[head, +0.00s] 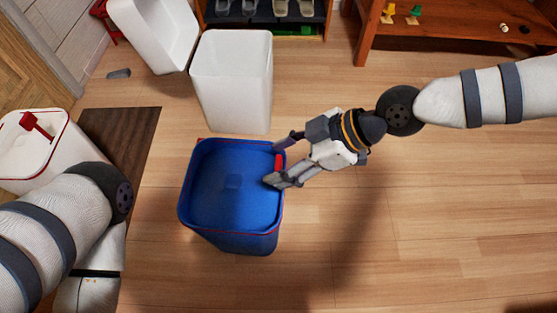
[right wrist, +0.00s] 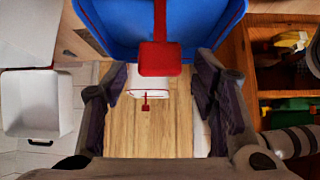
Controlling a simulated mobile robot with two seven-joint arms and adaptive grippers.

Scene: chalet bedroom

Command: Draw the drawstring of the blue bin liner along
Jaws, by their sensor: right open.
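The blue bin liner (head: 232,200) lines an open bin, with a red drawstring (head: 215,231) running around its rim. A red pull tab (head: 279,161) sits at the right rim. In the right wrist view the tab (right wrist: 160,59) hangs from a red strip in front of the blue liner (right wrist: 118,22). My right gripper (head: 277,163) is open at the right rim, its fingers on either side of the tab. The wrist view shows a gap between the tab and both fingers. My left arm comes in at the left, but its gripper is out of view.
A white-lined bin (head: 62,160) with a red rim string and red tab (head: 36,124) stands at the left by a dark mat (head: 128,128). Two white bins (head: 235,90) (head: 150,35) stand behind the blue one. A wooden bench (head: 450,35) is at the back right. Floor at right is clear.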

